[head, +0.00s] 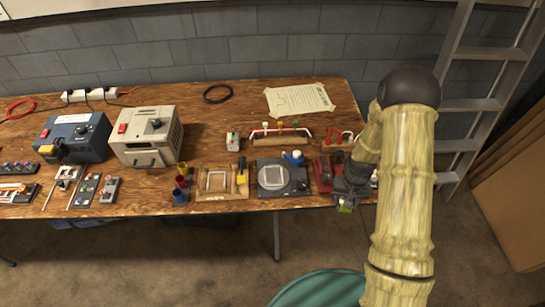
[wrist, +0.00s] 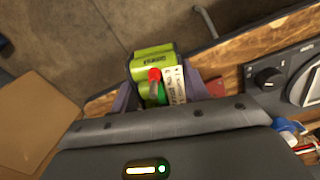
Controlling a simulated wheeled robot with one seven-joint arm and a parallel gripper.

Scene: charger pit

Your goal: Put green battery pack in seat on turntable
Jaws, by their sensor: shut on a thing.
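My gripper (head: 346,197) is at the front edge of the bench, right of the turntable unit. It is shut on the green battery pack (head: 345,207), which hangs just at or past the edge. In the wrist view the pack (wrist: 152,62) sits between the two fingers (wrist: 160,93), with a red tip and a white printed label showing.
A red device (head: 323,174) stands between the turntable unit and my gripper. A wooden frame (head: 218,194), colored cups (head: 181,185) and a small rack (head: 280,136) stand nearby. A ladder (head: 470,105) is at the right. A green round top (head: 320,288) is in front, below.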

